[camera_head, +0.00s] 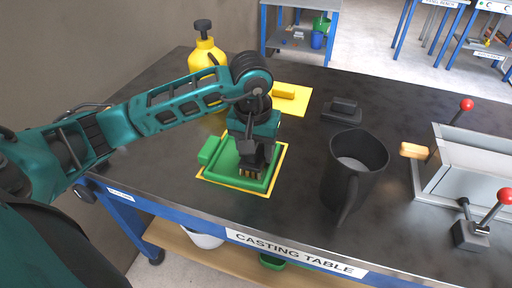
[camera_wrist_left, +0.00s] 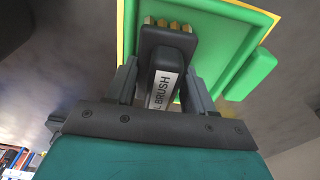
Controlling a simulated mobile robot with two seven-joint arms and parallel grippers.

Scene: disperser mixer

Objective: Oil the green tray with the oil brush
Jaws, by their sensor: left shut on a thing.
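The green tray (camera_head: 226,178) lies on a yellow-edged mat on the casting table, left of centre in the head view; it also shows in the left wrist view (camera_wrist_left: 232,40). My left gripper (camera_head: 256,150) is above the tray, pointing down. In the left wrist view my left gripper (camera_wrist_left: 162,85) is shut on the oil brush (camera_wrist_left: 166,60), whose label partly shows. The brush's yellowish bristles (camera_head: 250,173) are low over the tray's inside. I cannot tell whether they touch it. My right gripper is not in view.
A dark mug-like pitcher (camera_head: 352,170) stands right of the tray. A yellow bottle (camera_head: 205,52) stands behind my left arm. A yellow tray (camera_head: 291,97) and a black block (camera_head: 342,109) lie behind. A metal box with red-knobbed levers (camera_head: 462,165) is at the right.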

